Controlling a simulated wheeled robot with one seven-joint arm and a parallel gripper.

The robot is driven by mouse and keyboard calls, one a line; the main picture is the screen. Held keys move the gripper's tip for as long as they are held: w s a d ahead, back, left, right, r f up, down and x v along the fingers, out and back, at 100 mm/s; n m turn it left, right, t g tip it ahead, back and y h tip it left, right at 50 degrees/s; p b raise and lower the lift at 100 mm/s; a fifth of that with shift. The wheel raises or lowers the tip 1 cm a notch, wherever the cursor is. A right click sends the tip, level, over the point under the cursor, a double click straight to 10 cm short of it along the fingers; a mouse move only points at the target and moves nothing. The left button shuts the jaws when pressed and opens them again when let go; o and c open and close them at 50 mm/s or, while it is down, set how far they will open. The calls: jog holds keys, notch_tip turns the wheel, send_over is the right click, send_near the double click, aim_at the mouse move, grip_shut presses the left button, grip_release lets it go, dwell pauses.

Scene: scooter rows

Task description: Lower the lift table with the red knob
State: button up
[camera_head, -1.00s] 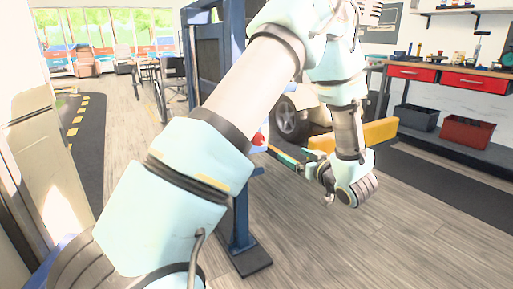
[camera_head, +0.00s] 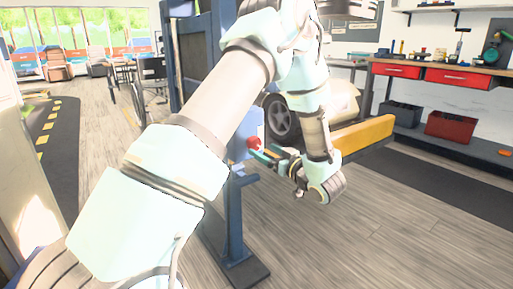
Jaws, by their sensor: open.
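The red knob (camera_head: 254,143) sits on the side of the blue lift post (camera_head: 229,215), left of the middle of the view. My gripper (camera_head: 262,156) is just right of the knob and a little below it in the picture, with its fingers pointing left toward it. The jaws are open. I cannot tell whether a fingertip touches the knob. A yellow lift arm (camera_head: 362,137) reaches out to the right behind my wrist, near a car wheel (camera_head: 281,119). My own arm hides the upper middle of the post.
A workbench with red drawers (camera_head: 459,78) stands at the right wall, with a dark crate (camera_head: 401,115) and a red crate (camera_head: 451,126) below. A wheelchair (camera_head: 150,88) stands at the back left. The wooden floor in front is clear.

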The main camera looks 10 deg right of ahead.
aim_at(256, 146)
jog(key=x, duration=0.4)
jog(key=shift+w+a, duration=0.15)
jog(key=shift+w, duration=0.25)
jog(key=c, duration=1.4)
